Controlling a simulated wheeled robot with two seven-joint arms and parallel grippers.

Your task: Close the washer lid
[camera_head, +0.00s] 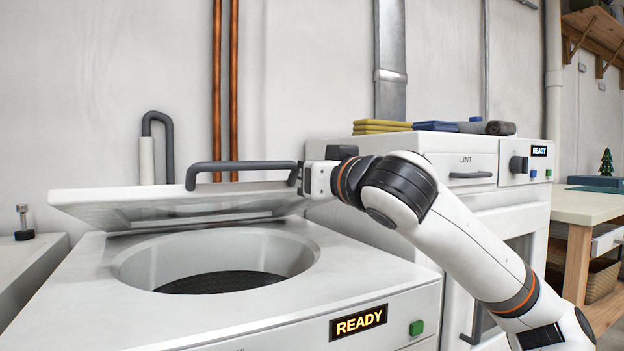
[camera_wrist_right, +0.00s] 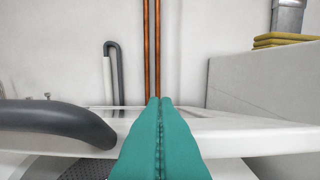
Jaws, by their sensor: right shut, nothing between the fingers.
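The white washer (camera_head: 330,264) has a round opening with a dark drum (camera_head: 220,282) inside. Its white lid (camera_head: 150,203) is partly open, tilted low over the back of the opening, with a dark grey bar handle (camera_head: 240,165) on it. My right gripper (camera_head: 308,180) is at the right end of the lid, beside the handle's right end; its fingers are hidden in the head view. In the right wrist view its teal fingers (camera_wrist_right: 159,102) are shut and empty, overlapping the lid edge (camera_wrist_right: 235,137), right of the handle (camera_wrist_right: 55,120). I cannot tell whether they touch the lid. My left gripper is not in view.
A dryer (camera_head: 460,160) with folded yellow cloths (camera_head: 382,127) and blue ones (camera_head: 436,126) on top stands to the right. A grey hose (camera_head: 160,135) and copper pipes (camera_head: 225,90) run along the wall behind. A wooden table (camera_head: 590,205) is further right.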

